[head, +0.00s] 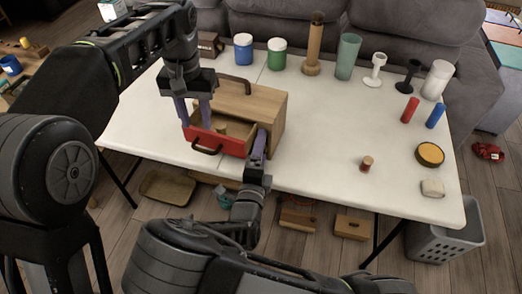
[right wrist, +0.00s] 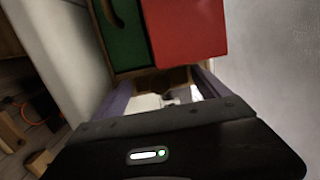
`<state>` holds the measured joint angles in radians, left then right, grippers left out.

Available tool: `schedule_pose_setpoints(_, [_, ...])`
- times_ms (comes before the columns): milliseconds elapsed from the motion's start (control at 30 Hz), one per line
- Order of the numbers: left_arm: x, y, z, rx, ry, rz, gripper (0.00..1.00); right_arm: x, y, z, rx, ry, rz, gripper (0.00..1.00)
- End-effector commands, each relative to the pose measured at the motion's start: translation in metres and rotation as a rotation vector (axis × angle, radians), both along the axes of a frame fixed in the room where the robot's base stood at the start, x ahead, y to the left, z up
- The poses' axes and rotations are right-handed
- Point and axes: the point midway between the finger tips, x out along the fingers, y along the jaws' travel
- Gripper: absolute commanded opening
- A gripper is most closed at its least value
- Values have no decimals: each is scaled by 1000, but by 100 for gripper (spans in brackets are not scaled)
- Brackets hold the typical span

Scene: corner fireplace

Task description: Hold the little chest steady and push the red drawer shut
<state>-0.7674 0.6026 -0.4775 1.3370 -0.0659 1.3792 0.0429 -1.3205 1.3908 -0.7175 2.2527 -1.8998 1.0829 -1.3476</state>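The little wooden chest (head: 265,105) stands on the white table, with a dark handle on top. Its red drawer (head: 217,143) is pulled out toward me, and a small wooden thing (head: 221,127) shows inside. My left gripper (head: 194,120) points down at the left part of the open drawer, fingers apart; contact is unclear. My right gripper (head: 258,148) is low at the chest's front right corner. In the right wrist view its fingers (right wrist: 163,88) are spread near the chest's wooden edge, with the red drawer (right wrist: 185,30) and a green front (right wrist: 122,35) beyond.
Blue (head: 243,48) and green (head: 277,54) jars, a tall wooden cylinder (head: 314,45) and cups line the table's back. A small wooden peg (head: 366,164), red (head: 410,109) and blue (head: 435,115) cylinders and a round yellow-topped thing (head: 430,155) lie right. The middle table is clear.

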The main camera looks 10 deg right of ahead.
Motion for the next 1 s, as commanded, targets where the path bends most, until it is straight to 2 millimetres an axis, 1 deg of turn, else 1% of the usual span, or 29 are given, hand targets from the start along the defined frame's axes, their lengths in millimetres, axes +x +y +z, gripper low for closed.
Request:
schedule_pose_setpoints(33, [0, 0, 0, 0, 0, 0, 36, 0, 0, 0, 0, 0, 0, 80])
schedule_pose_setpoints(67, [0, 0, 0, 0, 0, 0, 36, 0, 0, 0, 0, 0, 0, 78])
schedule_pose_setpoints(900, [0, 0, 0, 0, 0, 0, 36, 0, 0, 0, 0, 0, 0, 9])
schedule_pose_setpoints(933, [0, 0, 0, 0, 0, 0, 36, 0, 0, 0, 0, 0, 0, 7])
schedule_pose_setpoints(1000, [0, 0, 0, 0, 0, 0, 31, 0, 0, 0, 0, 0, 0, 7])
